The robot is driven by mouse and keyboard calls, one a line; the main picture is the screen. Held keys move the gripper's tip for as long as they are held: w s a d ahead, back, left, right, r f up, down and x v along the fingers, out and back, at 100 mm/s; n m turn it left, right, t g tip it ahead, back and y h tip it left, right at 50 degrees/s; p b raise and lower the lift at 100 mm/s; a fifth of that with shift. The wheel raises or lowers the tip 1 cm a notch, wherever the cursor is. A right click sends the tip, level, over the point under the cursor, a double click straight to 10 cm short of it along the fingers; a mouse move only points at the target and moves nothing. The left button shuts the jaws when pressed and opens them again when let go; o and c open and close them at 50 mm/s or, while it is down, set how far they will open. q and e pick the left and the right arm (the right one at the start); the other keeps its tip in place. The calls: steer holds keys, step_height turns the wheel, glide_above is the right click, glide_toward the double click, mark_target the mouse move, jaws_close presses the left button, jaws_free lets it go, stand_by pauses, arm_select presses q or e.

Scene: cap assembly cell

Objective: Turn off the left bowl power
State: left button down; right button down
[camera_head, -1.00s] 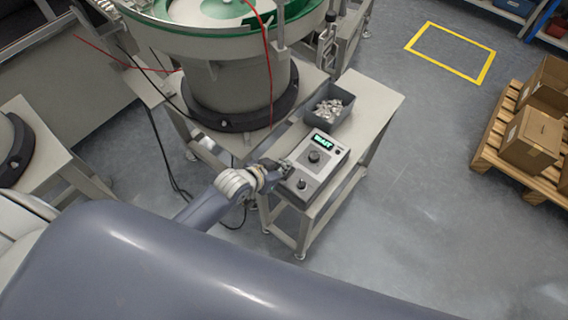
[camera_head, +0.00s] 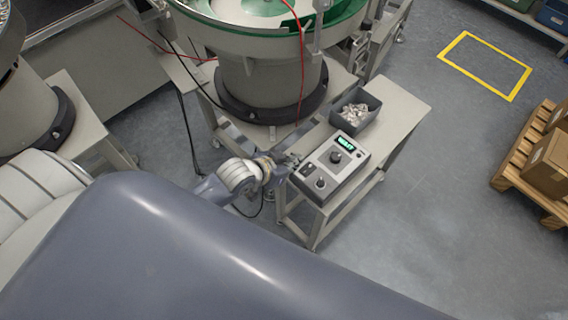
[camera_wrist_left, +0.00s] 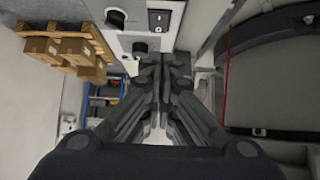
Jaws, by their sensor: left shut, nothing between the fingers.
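The grey control box (camera_head: 350,170) stands on a small side table beside the bowl feeder (camera_head: 270,80). Its green display (camera_head: 345,142) is lit; I cannot read its text surely. A large knob (camera_head: 336,157), a small knob (camera_head: 320,183) and a dark rocker switch (camera_head: 308,168) are on its face. The rocker switch (camera_wrist_left: 158,20) also shows in the left wrist view, with the knobs to its left. My left gripper (camera_head: 292,160) is shut and empty at the box's left edge, its fingertips (camera_wrist_left: 162,62) pointing toward the panel. My right gripper is not in view.
A dark bin of metal parts (camera_head: 356,110) stands behind the box on the side table (camera_head: 405,112). A red cable (camera_head: 303,70) hangs before the feeder. A second feeder (camera_head: 30,110) is at left. Cartons on a pallet (camera_head: 520,165) are at right. The floor between is clear.

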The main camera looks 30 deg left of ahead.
arm_select(q)
steer(key=shift+v, duration=2.3)
steer(key=shift+f, duration=0.15)
steer(key=b, duration=0.3)
steer(key=w+d+b, duration=0.1)
steer(key=b, duration=0.3)
steer(key=shift+d+r+t+b, duration=0.1)
steer(key=shift+r+t+b, duration=0.2)
steer(key=shift+w, duration=0.15)
glide_above(308, 169)
steer(key=f, duration=0.3)
steer(key=s+f, duration=0.1)
steer(key=f, duration=0.1)
steer(key=shift+f, duration=0.3)
steer(key=f, duration=0.1)
steer(key=w+f, duration=0.1)
steer(key=f, duration=0.1)
steer(key=shift+f, duration=0.75)
